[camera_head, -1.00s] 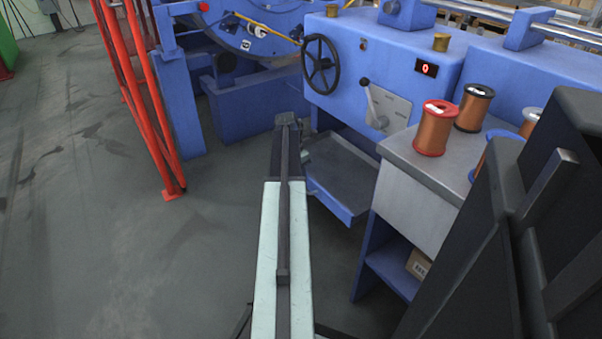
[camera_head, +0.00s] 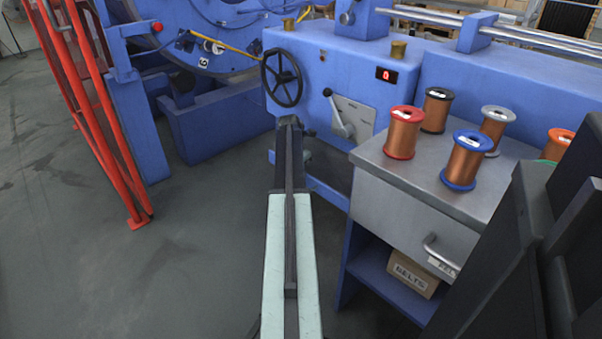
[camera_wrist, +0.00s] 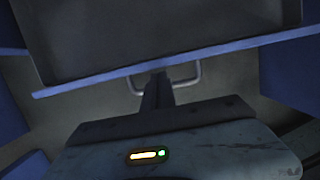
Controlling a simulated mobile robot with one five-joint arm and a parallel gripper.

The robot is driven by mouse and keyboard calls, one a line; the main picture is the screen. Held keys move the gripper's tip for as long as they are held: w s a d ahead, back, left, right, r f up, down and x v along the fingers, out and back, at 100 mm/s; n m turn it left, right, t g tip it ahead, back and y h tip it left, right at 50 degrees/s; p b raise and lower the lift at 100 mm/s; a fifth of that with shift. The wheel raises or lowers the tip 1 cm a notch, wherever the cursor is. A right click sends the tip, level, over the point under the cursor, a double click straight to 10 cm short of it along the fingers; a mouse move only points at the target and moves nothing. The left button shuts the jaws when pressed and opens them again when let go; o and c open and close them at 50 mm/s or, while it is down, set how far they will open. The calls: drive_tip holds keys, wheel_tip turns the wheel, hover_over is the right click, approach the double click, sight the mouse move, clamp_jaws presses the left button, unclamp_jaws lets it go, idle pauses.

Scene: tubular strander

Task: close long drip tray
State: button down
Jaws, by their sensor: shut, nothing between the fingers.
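The long drip tray is a shallow grey pan with a blue front lip. The tray (camera_wrist: 150,30) fills the top of the wrist view, its inside showing. A pale U-shaped handle (camera_wrist: 190,82) sits below its lip. My gripper (camera_wrist: 158,78) is shut and empty, its dark fingers in line with the middle of the handle, close to the lip. I cannot tell whether they touch. In the head view the tray's blue lip (camera_head: 325,193) shows low on the machine, right of my arm.
A grey-topped bench (camera_head: 425,165) with several wire spools stands close on the right, a box (camera_head: 413,272) on its lower shelf. A red rail frame (camera_head: 100,120) is on the left. The blue machine (camera_head: 340,70) with handwheel and lever is ahead. Floor at left is clear.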

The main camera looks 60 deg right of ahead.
drive_tip(key=shift+w+a, duration=0.1)
drive_tip(key=shift+w, duration=0.05)
drive_tip(key=shift+w+a, duration=0.35)
drive_tip(key=shift+a, duration=0.05)
drive_tip(key=a+r+h+p, duration=0.1)
drive_tip(key=a+r+p, duration=0.7)
drive_tip(key=r, duration=0.1)
drive_tip(key=s+d+f+b, duration=0.3)
drive_tip(key=d+f+b, duration=0.5)
drive_tip(key=f+b, duration=0.1)
drive_tip(key=shift+g+h, duration=0.3)
